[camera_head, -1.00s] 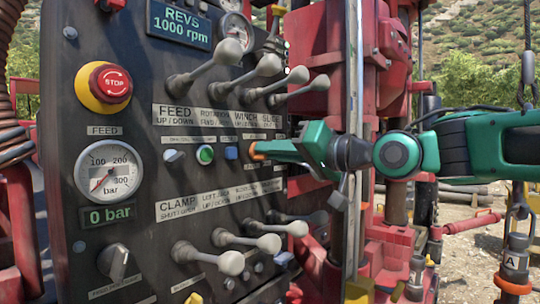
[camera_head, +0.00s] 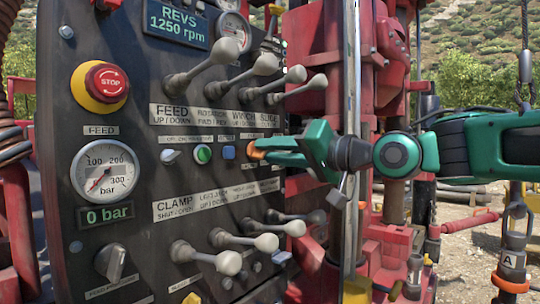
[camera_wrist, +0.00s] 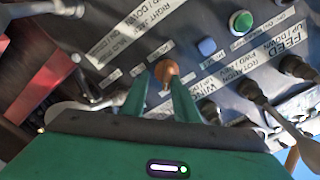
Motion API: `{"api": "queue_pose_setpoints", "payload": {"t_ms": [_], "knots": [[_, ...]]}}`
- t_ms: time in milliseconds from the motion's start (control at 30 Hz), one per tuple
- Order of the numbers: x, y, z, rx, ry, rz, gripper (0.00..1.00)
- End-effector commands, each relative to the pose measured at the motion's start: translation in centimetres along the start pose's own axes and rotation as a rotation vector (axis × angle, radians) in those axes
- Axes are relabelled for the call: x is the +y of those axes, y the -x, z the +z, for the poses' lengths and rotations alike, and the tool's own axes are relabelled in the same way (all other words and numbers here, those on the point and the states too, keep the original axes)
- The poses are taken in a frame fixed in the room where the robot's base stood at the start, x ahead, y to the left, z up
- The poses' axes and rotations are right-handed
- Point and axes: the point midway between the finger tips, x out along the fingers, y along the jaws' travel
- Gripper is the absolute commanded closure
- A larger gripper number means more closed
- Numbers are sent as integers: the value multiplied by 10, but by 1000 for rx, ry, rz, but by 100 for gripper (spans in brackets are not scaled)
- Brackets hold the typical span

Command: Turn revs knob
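The revs display (camera_head: 177,23) at the top of the panel reads 1250 rpm. A small orange knob (camera_wrist: 167,72) sits on the dark panel between my fingertips. Its orange edge (camera_head: 256,150) also shows in the head view, right of the blue button. My green gripper (camera_wrist: 161,86) reaches in from the right in the head view (camera_head: 266,150). Its two fingers are closed on the sides of the knob, against the panel. The knob's own label cannot be read.
Lever rows stand above (camera_head: 264,66) and below (camera_head: 265,242) the gripper. A blue button (camera_head: 228,152) and green button (camera_head: 203,154) are to its left. The red stop button (camera_head: 106,83) and pressure gauge (camera_head: 105,170) are farther left. A vertical metal rail (camera_head: 352,120) stands close by the gripper.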

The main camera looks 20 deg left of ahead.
Motion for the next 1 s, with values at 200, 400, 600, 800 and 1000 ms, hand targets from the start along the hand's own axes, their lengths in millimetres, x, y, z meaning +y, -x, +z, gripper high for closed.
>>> {"api": "queue_pose_setpoints", "payload": {"t_ms": [200,400,600,800,1000], "knots": [[-4,0,2,-3,1,-7,73],[-4,19,1,-2,3,-6,73],[-2,56,0,0,2,-4,73],[1,89,-1,1,0,-2,73],[1,105,-1,-2,1,-4,73]]}}
